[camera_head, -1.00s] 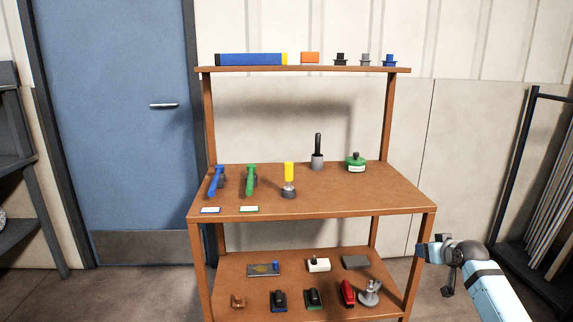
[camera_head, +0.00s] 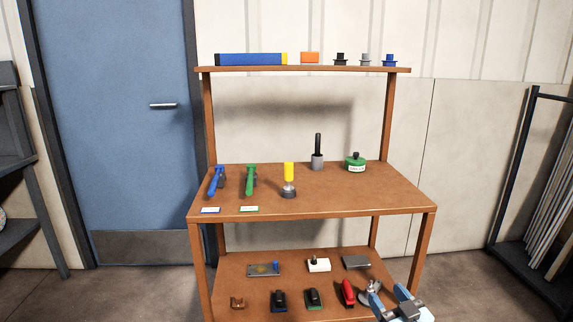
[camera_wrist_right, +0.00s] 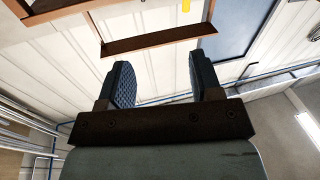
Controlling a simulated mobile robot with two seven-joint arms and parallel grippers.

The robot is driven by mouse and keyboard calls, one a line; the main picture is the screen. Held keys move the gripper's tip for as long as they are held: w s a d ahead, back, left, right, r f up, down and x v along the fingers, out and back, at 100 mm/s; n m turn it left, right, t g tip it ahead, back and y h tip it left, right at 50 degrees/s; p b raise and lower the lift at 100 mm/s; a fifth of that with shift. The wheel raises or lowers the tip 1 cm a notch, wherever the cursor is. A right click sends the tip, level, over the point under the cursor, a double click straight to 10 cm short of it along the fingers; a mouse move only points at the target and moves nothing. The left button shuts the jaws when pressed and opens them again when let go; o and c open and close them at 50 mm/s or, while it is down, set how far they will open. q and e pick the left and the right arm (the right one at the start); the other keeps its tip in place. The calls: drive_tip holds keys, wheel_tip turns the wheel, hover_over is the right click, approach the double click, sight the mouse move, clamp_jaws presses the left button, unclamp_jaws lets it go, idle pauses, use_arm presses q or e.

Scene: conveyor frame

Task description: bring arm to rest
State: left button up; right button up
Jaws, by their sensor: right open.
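My right gripper (camera_head: 390,298) is at the bottom edge of the head view, in front of the right end of the shelf unit's lower shelf. It partly overlaps a grey metal piece (camera_head: 370,287) in the picture. In the right wrist view my right gripper (camera_wrist_right: 160,66) has its two dark ribbed fingers wide apart, with nothing between them. Most of the right arm is out of the head view. My left gripper is in neither view.
A brown shelf unit (camera_head: 415,203) stands ahead. Its middle board holds a blue tool (camera_head: 216,181), a green tool (camera_head: 250,181) and a green round piece (camera_head: 355,163). Several small items lie on the lower shelf. Floor right of the unit is clear up to a dark rack (camera_head: 510,165).

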drive_tip(key=s+a+r+m+y, duration=0.1)
drive_tip(key=s+a+r+y, duration=0.3)
drive_tip(key=s, duration=0.9)
drive_tip(key=s+a+r, duration=0.3)
drive_tip(key=s+a, duration=0.4)
drive_tip(key=s, duration=0.5)
use_arm(q)
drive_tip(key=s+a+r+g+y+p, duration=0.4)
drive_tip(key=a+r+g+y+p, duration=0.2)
drive_tip(key=p, duration=3.2)
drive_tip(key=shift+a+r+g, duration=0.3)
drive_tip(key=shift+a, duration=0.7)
use_arm(e)
drive_tip(key=s+d+r+g+h, duration=0.4)
drive_tip(key=d+r+g+h, duration=0.2)
drive_tip(key=d+g, duration=0.1)
drive_tip(key=shift+d+r+m, duration=0.3)
drive_tip(key=shift+d+r, duration=0.05)
drive_tip(key=shift+d, duration=0.2)
drive_tip(key=shift+s, duration=0.1)
